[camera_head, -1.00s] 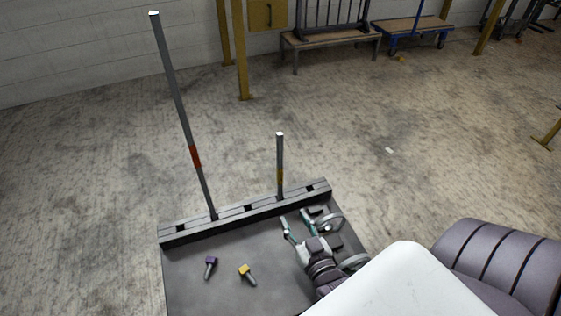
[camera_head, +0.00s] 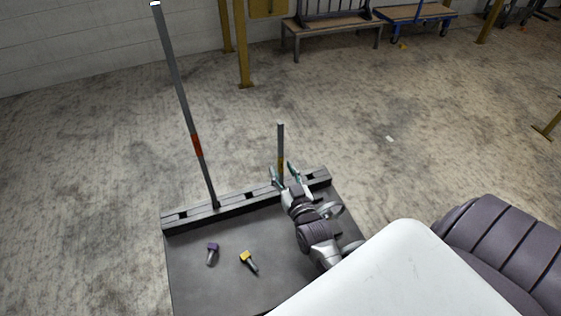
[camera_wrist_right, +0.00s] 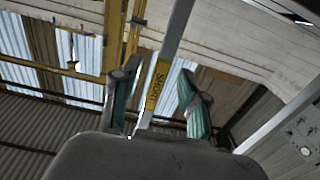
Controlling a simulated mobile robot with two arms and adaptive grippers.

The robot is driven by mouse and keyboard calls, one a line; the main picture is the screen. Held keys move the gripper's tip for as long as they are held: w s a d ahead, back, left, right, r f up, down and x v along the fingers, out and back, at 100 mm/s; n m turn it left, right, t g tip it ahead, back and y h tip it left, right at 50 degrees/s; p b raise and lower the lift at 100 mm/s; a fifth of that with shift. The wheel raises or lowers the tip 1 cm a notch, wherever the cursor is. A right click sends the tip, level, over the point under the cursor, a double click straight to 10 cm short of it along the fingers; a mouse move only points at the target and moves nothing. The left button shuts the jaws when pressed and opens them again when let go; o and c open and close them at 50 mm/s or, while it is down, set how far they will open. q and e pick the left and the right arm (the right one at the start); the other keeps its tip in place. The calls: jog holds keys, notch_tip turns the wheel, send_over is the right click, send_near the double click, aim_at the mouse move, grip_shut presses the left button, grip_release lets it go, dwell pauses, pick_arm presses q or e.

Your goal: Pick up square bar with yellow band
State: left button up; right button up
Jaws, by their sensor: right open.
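The short square bar with a yellow band (camera_head: 281,142) stands upright in a slot of the dark slotted beam (camera_head: 240,203). Its band, marked "SHORT", shows in the right wrist view (camera_wrist_right: 153,91). My right gripper (camera_head: 282,172) is open at the bar, its fingers on either side of the bar near the band. In the right wrist view the bar passes between the two green-padded fingers (camera_wrist_right: 160,100), nearer the left one. I cannot tell whether a finger touches it. The left gripper does not show.
A taller bar with a red band (camera_head: 186,110) stands in the same beam to the left. A purple-headed piece (camera_head: 212,250) and a yellow-headed piece (camera_head: 247,259) lie on the dark tabletop (camera_head: 205,290). A bench (camera_head: 335,27) stands far back; the floor between is mostly clear.

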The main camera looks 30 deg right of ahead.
jog(key=shift+x, duration=1.1)
jog(key=shift+c, duration=0.2)
grip_shut()
jog(key=shift+r, duration=0.1)
